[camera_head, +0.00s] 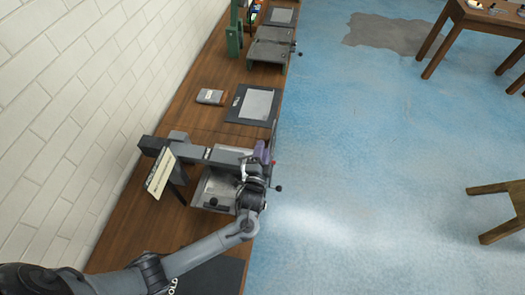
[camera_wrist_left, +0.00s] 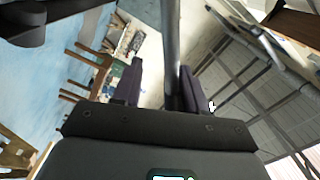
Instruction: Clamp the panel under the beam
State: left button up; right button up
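A grey beam (camera_head: 218,155) runs crosswise above the bench, over a pale metal panel or plate (camera_head: 215,190) that my arm partly hides. My left gripper (camera_head: 262,153), with purple fingers, is at the beam's right end, beside a thin lever with a dark ball (camera_head: 278,188). In the left wrist view the two fingers (camera_wrist_left: 158,88) stand apart, with a grey rod (camera_wrist_left: 171,45) between them. The rod lies close to the right finger, and a gap shows on its left. I cannot tell if it touches. My right gripper is not in view.
A cream card (camera_head: 160,174) stands tilted at the beam's left end. Further along the wooden bench (camera_head: 205,117) lie a small grey box (camera_head: 210,97), a dark mat with a silver sheet (camera_head: 256,104) and a green-posted machine (camera_head: 234,38). The brick wall is left; open blue floor is right.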

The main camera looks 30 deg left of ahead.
pick_arm(q)
jog(key=shift+d+r, duration=0.1)
jog(key=shift+s+d, duration=0.15)
jog(key=shift+s, duration=0.35)
jog(key=v, duration=0.9)
jog(key=shift+s, duration=0.35)
jog(key=shift+d, duration=0.1)
jog(key=shift+s, duration=0.1)
